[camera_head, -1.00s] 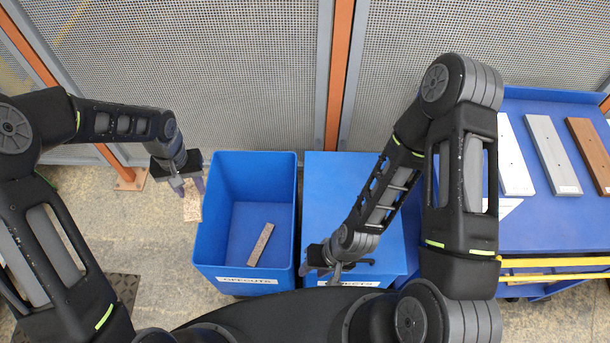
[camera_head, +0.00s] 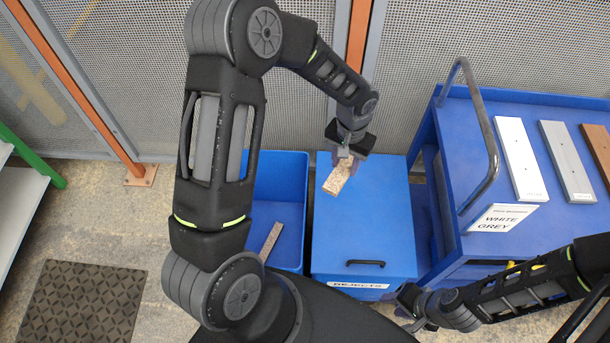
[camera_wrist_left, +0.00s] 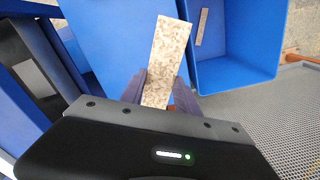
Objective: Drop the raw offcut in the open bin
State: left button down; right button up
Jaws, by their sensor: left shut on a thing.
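My left gripper (camera_head: 343,157) is shut on a speckled raw offcut (camera_head: 338,179), which hangs tilted above the closed lid of the rejects bin (camera_head: 362,225). In the left wrist view the offcut (camera_wrist_left: 167,62) sticks out between the fingers, over the blue lid (camera_wrist_left: 110,35). The open bin (camera_head: 292,172) stands just left of the lidded one, partly hidden by my left arm. It shows at the upper right of the left wrist view (camera_wrist_left: 238,75). Another offcut (camera_head: 271,240) lies on its floor. My right gripper (camera_head: 412,308) is low near the lidded bin's front right corner; its jaws are unclear.
A blue cart (camera_head: 500,110) at right carries white, grey and brown boards, with a raised handle rail (camera_head: 478,125) on its left. A mesh fence (camera_head: 430,45) stands behind the bins. A dark mat (camera_head: 80,302) lies on the floor at left.

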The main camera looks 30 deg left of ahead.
pick_arm(q)
jog(key=shift+w+d, duration=0.1)
jog(key=shift+d, duration=0.15)
jog(key=shift+a+f+b, duration=0.3)
jog(key=shift+f+b, duration=0.05)
jog(key=shift+b, duration=0.15)
jog(key=s+a+f+n+b, duration=0.4)
jog(key=a+f+b, duration=1.1)
jog(key=b, duration=0.7)
jog(key=shift+s+a+f+n+b, duration=0.15)
jog(key=shift+a+n+b, duration=0.2)
jog(key=shift+a+n, duration=0.6)
jog(key=shift+s+f, duration=0.1)
